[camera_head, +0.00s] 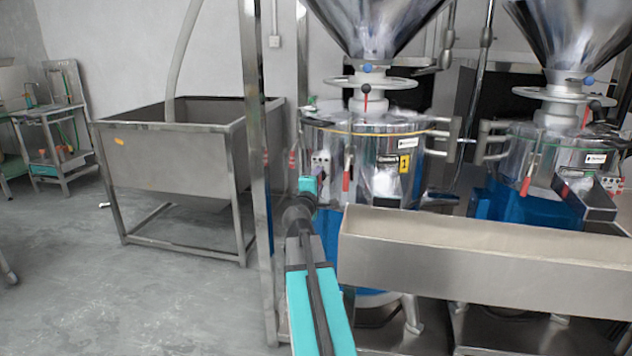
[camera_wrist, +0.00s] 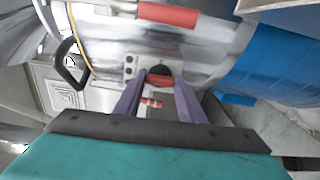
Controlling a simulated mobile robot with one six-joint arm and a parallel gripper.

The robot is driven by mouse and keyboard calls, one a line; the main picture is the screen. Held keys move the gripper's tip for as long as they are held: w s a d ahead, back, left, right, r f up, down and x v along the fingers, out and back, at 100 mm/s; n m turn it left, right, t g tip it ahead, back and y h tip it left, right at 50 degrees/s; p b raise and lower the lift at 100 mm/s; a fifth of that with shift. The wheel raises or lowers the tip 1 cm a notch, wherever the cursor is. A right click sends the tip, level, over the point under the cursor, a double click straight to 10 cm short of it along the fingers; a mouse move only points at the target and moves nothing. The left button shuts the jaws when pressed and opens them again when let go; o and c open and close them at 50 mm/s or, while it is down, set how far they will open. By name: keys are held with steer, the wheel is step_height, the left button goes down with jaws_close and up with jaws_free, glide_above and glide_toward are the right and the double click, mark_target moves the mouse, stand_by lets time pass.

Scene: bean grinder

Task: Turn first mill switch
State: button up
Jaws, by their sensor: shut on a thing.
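The first mill (camera_head: 365,150) is a shiny steel drum under a funnel hopper, left of a second, similar mill. Its small pale switch panel (camera_head: 320,163) is on the drum's left front. In the wrist view the panel (camera_wrist: 135,66) has several dark dots. A red and black switch knob (camera_wrist: 160,79) sits beside it, between the tips of my gripper's two purple fingers (camera_wrist: 161,82). My gripper is shut on this knob. In the head view my arm reaches up to the panel and the fingertips are hard to make out.
A long steel trough (camera_head: 490,250) lies in front of the mills, right of my arm. A steel post (camera_head: 258,180) and an open tank (camera_head: 180,140) stand to the left. The second mill (camera_head: 550,160) is at right. A red handle (camera_wrist: 168,15) is near my fingers. Floor at lower left is clear.

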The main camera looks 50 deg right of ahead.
steer(key=shift+s+d, duration=0.2)
steer(key=o, duration=1)
steer(key=shift+o, duration=0.2)
steer(key=shift+w, duration=0.1)
steer(key=shift+a, duration=0.25)
steer(key=b+v, duration=0.6)
steer(key=v, duration=0.2)
steer(key=b+v, duration=0.2)
steer(key=b, duration=0.5)
steer(key=shift+s+a+f+b, duration=0.15)
steer(key=shift+s+a+b, duration=0.1)
steer(key=shift+a+b, duration=0.05)
